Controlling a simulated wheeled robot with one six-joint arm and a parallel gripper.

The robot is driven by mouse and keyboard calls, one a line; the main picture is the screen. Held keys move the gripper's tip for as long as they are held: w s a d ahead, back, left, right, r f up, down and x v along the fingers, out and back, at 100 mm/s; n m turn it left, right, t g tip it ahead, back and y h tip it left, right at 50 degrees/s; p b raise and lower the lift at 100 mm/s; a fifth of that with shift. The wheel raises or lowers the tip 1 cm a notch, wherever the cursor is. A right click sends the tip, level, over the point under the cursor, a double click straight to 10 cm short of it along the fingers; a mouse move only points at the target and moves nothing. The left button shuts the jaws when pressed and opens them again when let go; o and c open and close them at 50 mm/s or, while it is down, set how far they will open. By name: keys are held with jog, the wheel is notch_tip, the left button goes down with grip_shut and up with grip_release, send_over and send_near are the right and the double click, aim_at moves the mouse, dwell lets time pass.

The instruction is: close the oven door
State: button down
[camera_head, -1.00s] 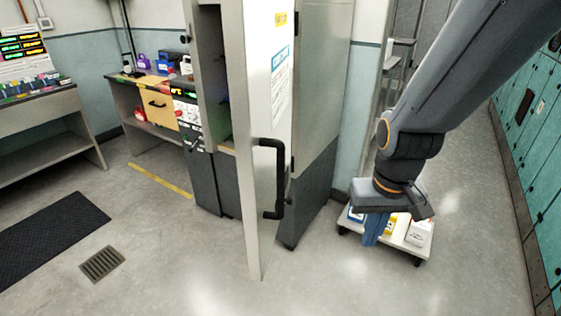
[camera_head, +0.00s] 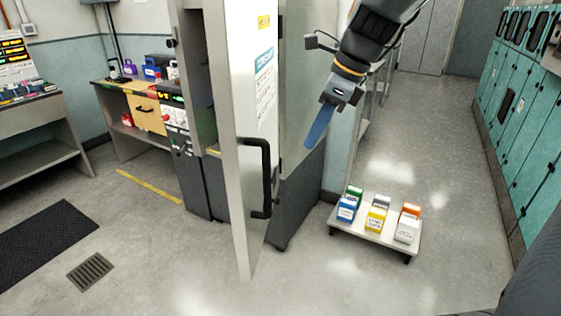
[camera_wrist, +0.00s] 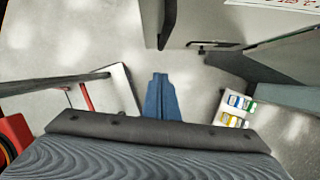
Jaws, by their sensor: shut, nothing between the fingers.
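The oven door (camera_head: 240,130) is a tall pale panel standing open, with its edge toward me in the head view. A black bar handle (camera_head: 263,178) is on its right face. The oven body (camera_head: 300,200) stands behind it, its dark opening showing left of the door. My gripper (camera_head: 316,140) has blue fingers that are shut and empty. In the head view it appears right of the door and above the handle; I see no contact with either. In the wrist view the blue fingers (camera_wrist: 160,98) point over grey floor, and a black handle (camera_wrist: 215,45) shows beyond them on a pale panel.
A low wheeled cart (camera_head: 375,238) with several coloured boxes stands on the floor right of the oven. Teal lockers (camera_head: 515,110) line the right side. A workbench (camera_head: 150,115) is at the left. The floor before the door is clear.

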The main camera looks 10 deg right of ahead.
jog(key=w+a+f+p, duration=0.2)
jog(key=w+a+f, duration=0.2)
jog(key=a+f, duration=0.3)
jog(key=shift+f+m+p, duration=0.3)
jog(key=shift+f, duration=0.55)
